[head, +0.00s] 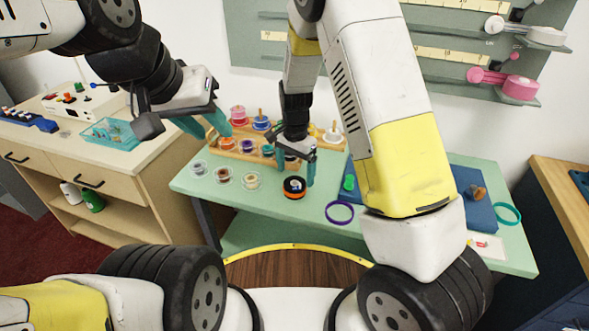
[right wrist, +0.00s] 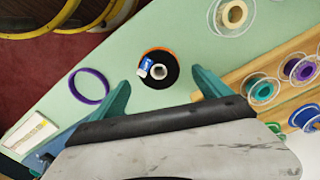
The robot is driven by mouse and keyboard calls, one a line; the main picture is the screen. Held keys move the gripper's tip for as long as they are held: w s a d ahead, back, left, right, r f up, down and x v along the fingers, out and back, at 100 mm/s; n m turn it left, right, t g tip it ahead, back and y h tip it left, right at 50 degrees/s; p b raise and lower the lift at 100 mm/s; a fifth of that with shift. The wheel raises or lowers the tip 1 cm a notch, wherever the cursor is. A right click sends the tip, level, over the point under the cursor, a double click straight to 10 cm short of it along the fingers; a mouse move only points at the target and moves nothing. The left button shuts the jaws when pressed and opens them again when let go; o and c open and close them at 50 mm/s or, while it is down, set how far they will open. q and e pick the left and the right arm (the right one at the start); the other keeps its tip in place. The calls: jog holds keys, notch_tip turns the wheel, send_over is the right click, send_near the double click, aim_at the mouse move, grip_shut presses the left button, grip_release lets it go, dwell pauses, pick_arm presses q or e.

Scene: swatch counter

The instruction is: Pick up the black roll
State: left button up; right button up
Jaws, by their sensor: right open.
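The black roll (head: 294,187) sits on the green table (head: 390,240), with an orange rim and a blue-white label. In the right wrist view the black roll (right wrist: 159,69) lies ahead of and between the two fingers. My right gripper (head: 297,166) is open and empty just above and behind the roll; its teal fingers also show in the right wrist view (right wrist: 160,92). My left gripper (head: 205,124) hangs to the left, near the wooden spool rack; its teal fingers appear spread apart, with nothing seen between them.
A wooden rack (right wrist: 242,83) of coloured spools stands behind the roll. Several clear spools (head: 222,175) lie left of it. A purple ring (head: 339,213) lies to its right, near a blue mat (head: 478,207). A side counter (head: 60,149) holds a teal tray (head: 110,134).

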aim_at(296, 182)
notch_tip(296, 182, down, 5)
jog(key=shift+f, duration=0.2)
jog(key=shift+c, duration=0.5)
jog(key=c, duration=1.4)
jog(key=shift+r, duration=0.2)
